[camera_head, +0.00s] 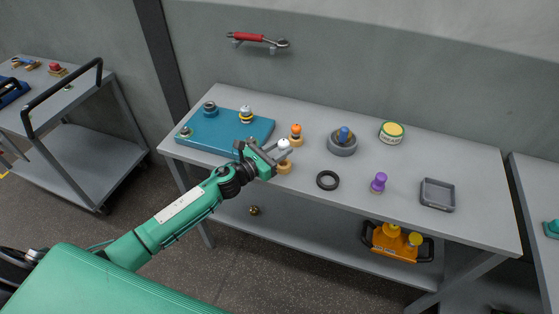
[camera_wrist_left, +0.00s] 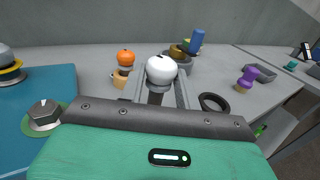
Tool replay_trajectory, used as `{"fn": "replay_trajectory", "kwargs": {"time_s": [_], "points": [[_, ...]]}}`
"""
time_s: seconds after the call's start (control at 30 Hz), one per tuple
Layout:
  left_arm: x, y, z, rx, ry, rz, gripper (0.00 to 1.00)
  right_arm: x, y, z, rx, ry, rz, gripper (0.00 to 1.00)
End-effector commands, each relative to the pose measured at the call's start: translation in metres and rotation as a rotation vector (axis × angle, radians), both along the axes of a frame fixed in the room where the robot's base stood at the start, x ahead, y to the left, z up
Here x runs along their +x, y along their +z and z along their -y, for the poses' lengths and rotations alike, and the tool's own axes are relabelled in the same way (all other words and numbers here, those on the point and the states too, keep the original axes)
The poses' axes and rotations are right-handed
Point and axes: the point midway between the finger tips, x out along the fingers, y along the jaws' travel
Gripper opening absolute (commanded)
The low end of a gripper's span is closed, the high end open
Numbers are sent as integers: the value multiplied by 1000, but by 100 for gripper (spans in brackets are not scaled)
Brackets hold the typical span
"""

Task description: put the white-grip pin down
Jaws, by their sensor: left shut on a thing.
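The white-grip pin shows its round white knob (camera_head: 284,144) at the fingers of my left gripper (camera_head: 279,156), over the front of the workbench. In the left wrist view its white knob (camera_wrist_left: 161,70) stands upright between the two fingers, with a dark shaft below. My left gripper is shut on it. A tan wooden holder (camera_head: 284,168) shows just below the fingers in the head view. The pin's lower end is hidden, so I cannot tell whether it touches the holder. My right gripper is in neither view.
A blue-green plate (camera_head: 205,143) with knobs lies left. The orange-grip pin (camera_head: 296,131) stands in a wooden holder behind.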

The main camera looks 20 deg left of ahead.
Motion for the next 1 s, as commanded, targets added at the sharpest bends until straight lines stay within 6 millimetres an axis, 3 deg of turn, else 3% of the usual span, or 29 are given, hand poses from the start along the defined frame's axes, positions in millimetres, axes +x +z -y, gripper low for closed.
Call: {"fn": "replay_trajectory", "kwargs": {"time_s": [0.4, 0.83, 0.87, 0.97, 1.0], "points": [[0, -42, 0, -4, 2, -1, 0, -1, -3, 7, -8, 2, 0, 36], [0, -49, 0, -1, 0, 1, 0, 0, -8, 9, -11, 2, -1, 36], [0, -48, 0, -1, 0, 1, 35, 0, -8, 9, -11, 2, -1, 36], [0, -47, 0, 0, 0, 0, 55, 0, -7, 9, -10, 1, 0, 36], [0, -47, 0, 0, 0, 0, 55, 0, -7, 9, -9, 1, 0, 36]]}}
